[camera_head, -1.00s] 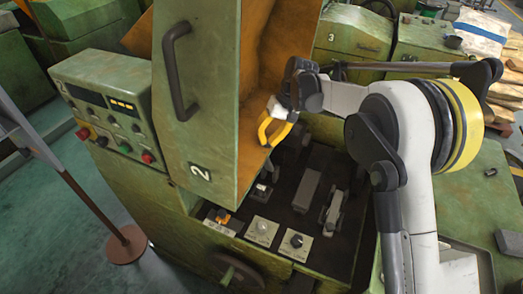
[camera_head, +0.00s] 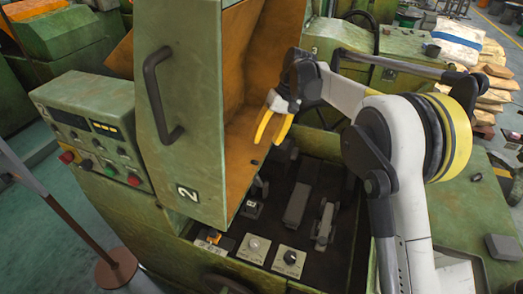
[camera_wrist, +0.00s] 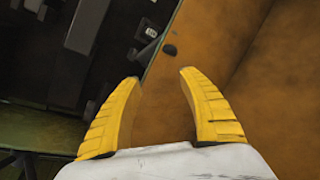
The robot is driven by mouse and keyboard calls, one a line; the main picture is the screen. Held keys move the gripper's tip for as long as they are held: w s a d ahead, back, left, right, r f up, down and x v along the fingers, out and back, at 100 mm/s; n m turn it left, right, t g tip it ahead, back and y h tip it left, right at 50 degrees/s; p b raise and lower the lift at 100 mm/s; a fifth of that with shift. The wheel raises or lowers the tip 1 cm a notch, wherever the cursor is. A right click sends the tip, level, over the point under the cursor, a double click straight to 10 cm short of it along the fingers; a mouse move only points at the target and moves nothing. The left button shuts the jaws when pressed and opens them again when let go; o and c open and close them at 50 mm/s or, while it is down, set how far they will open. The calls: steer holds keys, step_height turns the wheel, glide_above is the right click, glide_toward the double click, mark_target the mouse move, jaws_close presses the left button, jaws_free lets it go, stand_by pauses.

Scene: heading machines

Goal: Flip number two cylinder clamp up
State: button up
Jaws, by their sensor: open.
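Machine number 2 has a green door panel (camera_head: 188,110) marked "2", standing upright with its orange inner side (camera_head: 258,75) exposed. Below it is a dark recess with a long grey block-shaped lever (camera_head: 298,204) and a grey metal clamp-like part (camera_head: 325,224). I cannot tell which part is the number two cylinder clamp. My gripper (camera_head: 268,138) has yellow fingers, apart and empty, pointing down above the recess beside the orange side. In the wrist view the open fingers (camera_wrist: 159,78) face the orange wall (camera_wrist: 225,50), with nothing between them.
Two knobs on pale plates (camera_head: 252,247) (camera_head: 290,260) sit at the recess's front edge. A control box (camera_head: 95,130) with buttons stands left of the door. A black door handle (camera_head: 160,95) juts out. A dark block (camera_head: 503,247) lies on the green surface at right.

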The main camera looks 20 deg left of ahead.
steer(key=shift+v, duration=2.75)
